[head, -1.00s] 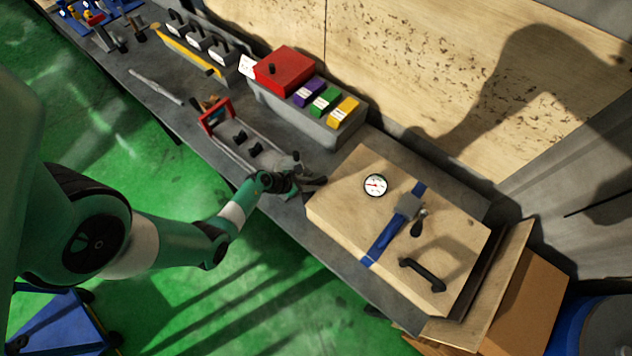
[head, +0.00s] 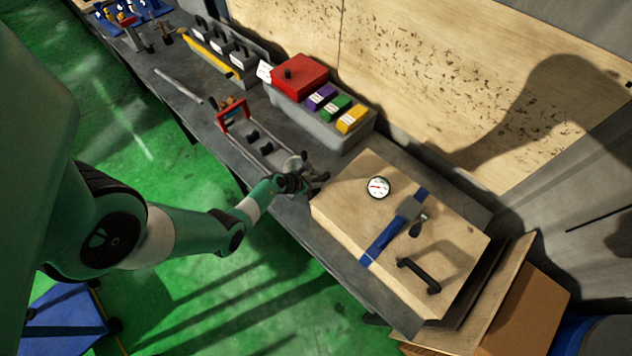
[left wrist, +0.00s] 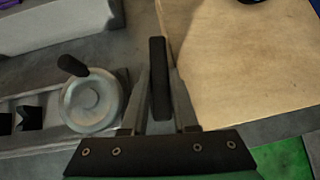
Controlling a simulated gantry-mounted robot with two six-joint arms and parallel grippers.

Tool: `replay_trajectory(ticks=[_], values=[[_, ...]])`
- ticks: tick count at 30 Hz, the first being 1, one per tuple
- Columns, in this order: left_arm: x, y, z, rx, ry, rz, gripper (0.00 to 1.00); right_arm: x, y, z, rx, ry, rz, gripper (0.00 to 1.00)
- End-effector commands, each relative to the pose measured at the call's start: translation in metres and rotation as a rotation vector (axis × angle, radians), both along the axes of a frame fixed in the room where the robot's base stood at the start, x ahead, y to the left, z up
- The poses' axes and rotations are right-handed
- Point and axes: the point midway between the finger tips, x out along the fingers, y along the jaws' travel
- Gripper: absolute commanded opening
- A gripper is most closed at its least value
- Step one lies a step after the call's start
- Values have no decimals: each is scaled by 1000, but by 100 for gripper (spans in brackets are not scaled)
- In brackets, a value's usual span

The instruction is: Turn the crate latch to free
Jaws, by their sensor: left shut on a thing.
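The wooden crate (head: 345,205) lies on the grey bench and carries a round white dial (head: 379,187), a blue strap (head: 376,250) with a grey buckle, and a black handle (head: 418,275). A small lever with a dark knob (head: 417,229) sits beside the buckle. My left gripper (head: 318,181) is at the crate's left end. In the left wrist view, its fingers (left wrist: 160,92) are closed around an upright black bar (left wrist: 159,65) beside the crate's edge (left wrist: 235,75). I cannot tell for sure that this bar is the crate latch. My right gripper is not in view.
A grey handwheel (left wrist: 91,101) with a black knob stands close to my left gripper. Behind it are a red box (head: 299,76) and purple, green and yellow blocks on a grey box. A wooden board wall (head: 440,60) backs the bench. Cardboard (head: 515,300) leans at the right.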

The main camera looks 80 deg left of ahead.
Motion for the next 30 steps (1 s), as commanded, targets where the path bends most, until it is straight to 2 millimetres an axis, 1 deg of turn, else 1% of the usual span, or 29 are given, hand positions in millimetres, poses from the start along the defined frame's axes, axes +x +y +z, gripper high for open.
replay_trajectory(ticks=[1, 3, 6, 14, 17, 20, 25, 29, 30], values=[[0, 0, 0, 1, 0, -1, 29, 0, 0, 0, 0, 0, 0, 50], [0, 0, 0, 1, 0, -1, 42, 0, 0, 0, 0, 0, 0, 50], [0, 0, 0, 1, 0, -1, 57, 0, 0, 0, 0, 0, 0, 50], [0, 0, 0, 1, 0, -1, 57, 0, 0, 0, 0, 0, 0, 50], [-4, -2, 6, 0, 1, 0, 57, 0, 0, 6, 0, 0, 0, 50], [-14, -6, 20, 1, 1, 1, 57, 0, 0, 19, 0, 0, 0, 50], [-40, -19, 50, 0, 1, 3, 57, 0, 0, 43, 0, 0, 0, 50], [-60, -28, 69, 0, 1, 4, 57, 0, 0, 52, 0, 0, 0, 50], [-63, -29, 70, 1, 0, 2, 57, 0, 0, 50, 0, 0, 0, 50]])
